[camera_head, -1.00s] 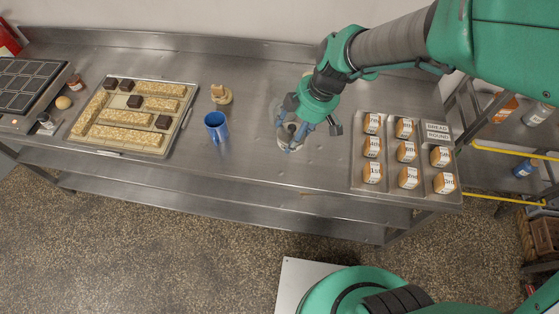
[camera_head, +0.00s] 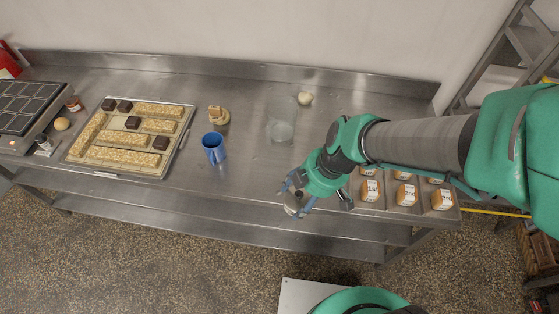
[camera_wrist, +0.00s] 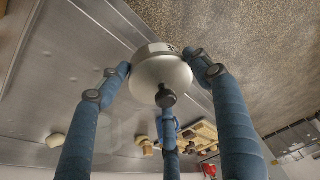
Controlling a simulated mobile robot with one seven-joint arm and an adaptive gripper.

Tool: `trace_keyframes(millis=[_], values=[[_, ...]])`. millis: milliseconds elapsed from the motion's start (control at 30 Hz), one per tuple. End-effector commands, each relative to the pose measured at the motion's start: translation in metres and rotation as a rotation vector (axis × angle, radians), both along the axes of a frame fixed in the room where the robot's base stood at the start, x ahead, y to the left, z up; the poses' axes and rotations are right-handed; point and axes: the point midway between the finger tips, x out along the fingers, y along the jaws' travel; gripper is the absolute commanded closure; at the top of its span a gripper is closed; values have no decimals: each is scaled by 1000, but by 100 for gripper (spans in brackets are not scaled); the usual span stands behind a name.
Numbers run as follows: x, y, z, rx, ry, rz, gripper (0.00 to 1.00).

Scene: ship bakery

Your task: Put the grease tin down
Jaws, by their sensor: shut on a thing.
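In the head view my gripper (camera_head: 298,198) is near the front edge of the steel table, left of the bread tray. Only a small grey part of the tin (camera_head: 293,209) shows there. I cannot tell its height above the table.
A clear glass vessel (camera_head: 281,118) and a small pale ball (camera_head: 305,98) stand behind my gripper. Left are a blue mug (camera_head: 214,148), a wooden piece (camera_head: 218,115) and a puzzle tray (camera_head: 181,160). The bread tray (camera_head: 451,216) is partly hidden by my arm. Table between mug and gripper is clear.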

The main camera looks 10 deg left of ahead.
Motion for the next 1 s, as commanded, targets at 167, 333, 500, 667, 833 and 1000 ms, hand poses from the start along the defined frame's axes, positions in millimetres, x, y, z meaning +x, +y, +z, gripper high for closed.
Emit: trace_keyframes(millis=[167, 333, 500, 667, 833, 1000], values=[[0, 0, -26, -1, 2, 0, 81], [0, 0, -52, -1, 1, -1, 81], [0, 0, -74, 0, 2, -1, 81], [1, 0, -81, 0, -2, -2, 81], [1, 0, -82, 0, -2, -1, 81], [1, 0, -82, 0, -2, -1, 81]])
